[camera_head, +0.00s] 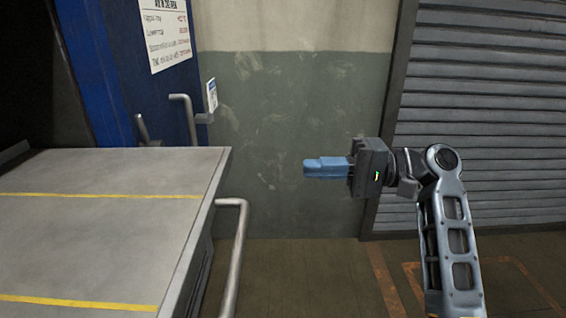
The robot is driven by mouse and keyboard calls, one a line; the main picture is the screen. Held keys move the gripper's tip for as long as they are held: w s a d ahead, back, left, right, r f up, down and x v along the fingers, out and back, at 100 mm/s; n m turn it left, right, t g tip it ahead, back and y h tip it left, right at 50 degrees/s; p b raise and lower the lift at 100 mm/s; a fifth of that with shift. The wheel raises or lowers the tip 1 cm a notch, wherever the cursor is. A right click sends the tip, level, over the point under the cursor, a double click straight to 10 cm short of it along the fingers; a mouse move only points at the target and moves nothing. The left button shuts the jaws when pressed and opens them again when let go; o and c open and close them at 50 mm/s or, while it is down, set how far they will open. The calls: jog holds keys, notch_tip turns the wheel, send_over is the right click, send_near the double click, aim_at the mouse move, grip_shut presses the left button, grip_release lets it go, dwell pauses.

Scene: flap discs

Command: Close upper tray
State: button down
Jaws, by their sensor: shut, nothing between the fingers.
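The upper tray (95,215) is a flat grey slab with yellow stripes, extended out of a dark opening at the left of the head view. A grey tubular handle (236,255) runs along its right side. My gripper (308,168) has blue fingers that point left. They are shut and empty, in the air to the right of the tray's far corner, apart from the tray and handle. The tray's near end is cut off by the frame, and no lower tray can be told apart.
A blue cabinet door or panel (115,90) with a paper notice (166,32) and grey bent handles (186,115) stands behind the tray. A green-and-cream wall (290,110) and a grey roller shutter (490,90) are at the back. The brown floor (320,280) between tray and arm looks clear.

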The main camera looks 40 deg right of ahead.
aim_at(106, 167)
jog(key=p+x, duration=0.2)
jog(key=x, duration=1.1)
jog(key=shift+a, duration=0.1)
jog(key=b+x, duration=0.1)
jog(key=x, duration=2.3)
jog(key=shift+w+a+f, duration=0.1)
jog(key=shift+a, duration=0.05)
